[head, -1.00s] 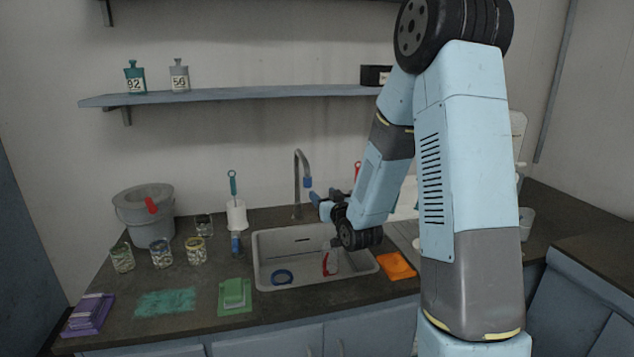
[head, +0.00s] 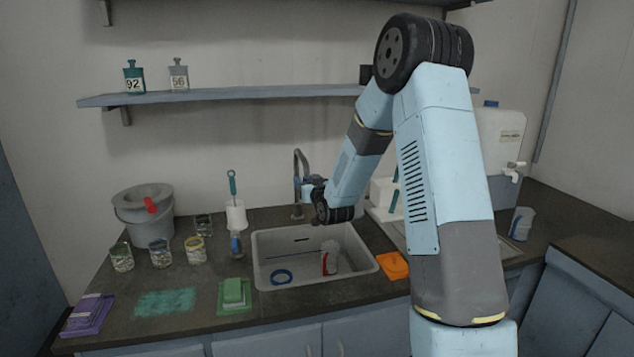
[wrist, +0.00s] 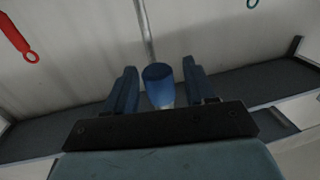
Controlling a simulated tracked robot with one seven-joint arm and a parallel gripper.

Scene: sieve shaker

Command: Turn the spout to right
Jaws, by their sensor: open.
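The spout is a grey gooseneck pipe (head: 297,165) rising behind the sink, with a blue tip (wrist: 158,88). My gripper (head: 305,186) is at the tip's height and hides most of it in the head view. In the wrist view my gripper (wrist: 160,68) is open, with one blue finger on each side of the blue tip. A narrow gap shows on both sides, so the fingers do not appear to press on it. The grey pipe (wrist: 145,32) runs up past the tip.
The sink (head: 262,262) below holds a blue ring (head: 282,276) and a red-and-white beaker (head: 330,260). A brush in a white holder (head: 236,215) stands left of the spout. A white rack (head: 383,193) is to the right, behind my arm.

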